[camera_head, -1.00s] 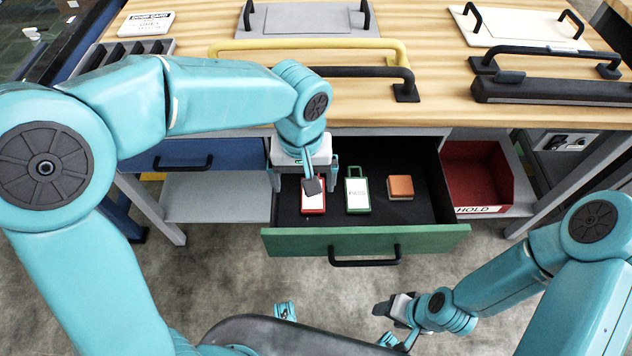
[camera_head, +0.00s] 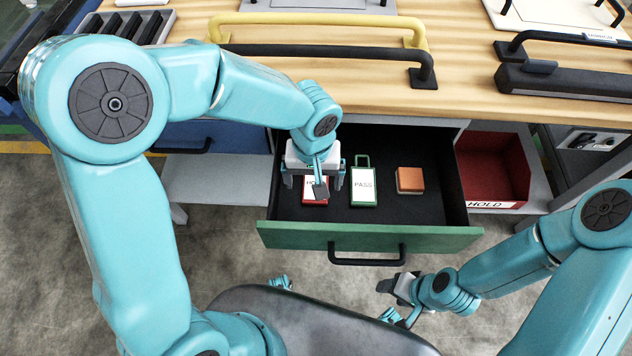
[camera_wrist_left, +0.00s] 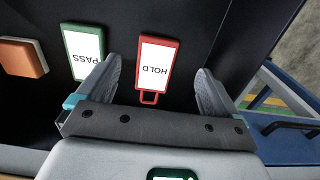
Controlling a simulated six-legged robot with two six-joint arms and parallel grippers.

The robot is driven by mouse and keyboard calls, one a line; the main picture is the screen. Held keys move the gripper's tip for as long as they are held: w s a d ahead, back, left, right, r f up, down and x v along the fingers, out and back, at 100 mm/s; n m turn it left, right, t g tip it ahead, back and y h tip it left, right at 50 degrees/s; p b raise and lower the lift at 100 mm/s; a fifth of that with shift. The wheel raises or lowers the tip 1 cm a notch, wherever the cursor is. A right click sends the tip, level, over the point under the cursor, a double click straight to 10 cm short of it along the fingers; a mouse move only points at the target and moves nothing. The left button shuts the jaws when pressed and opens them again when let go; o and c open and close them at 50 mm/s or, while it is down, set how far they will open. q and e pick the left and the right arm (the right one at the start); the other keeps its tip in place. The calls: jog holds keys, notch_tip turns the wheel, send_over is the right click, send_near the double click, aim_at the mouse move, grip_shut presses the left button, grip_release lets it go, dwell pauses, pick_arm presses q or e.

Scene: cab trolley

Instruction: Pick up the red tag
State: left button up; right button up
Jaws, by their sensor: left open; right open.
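The red tag (camera_head: 314,190), with a white label, lies flat in the open green drawer (camera_head: 370,238). In the left wrist view the red tag (camera_wrist_left: 155,64) reads HOLD, and its loop points toward my gripper. My left gripper (camera_head: 318,188) is open above the tag and partly hides it in the head view. In the left wrist view the left gripper's fingers (camera_wrist_left: 158,82) stand apart on either side of the tag's loop end, with nothing between them held. My right gripper (camera_head: 395,300) is open and empty in front of the drawer, low at the right.
A green PASS tag (camera_head: 363,186) lies just right of the red tag, close to one left finger. An orange block (camera_head: 410,180) lies further right. A red HOLD bin (camera_head: 493,168) stands right of the drawer. Yellow (camera_head: 320,22) and black handles lie on the worktop.

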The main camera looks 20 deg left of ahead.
aim_at(307, 198)
pick_arm(q)
jog(key=f, duration=0.2)
jog(key=f+b, duration=0.1)
jog(key=f, duration=0.3)
jog(key=shift+w+f, duration=0.15)
jog(key=shift+w, duration=0.2)
jog(key=shift+c, duration=0.3)
jog(key=c, duration=1.1)
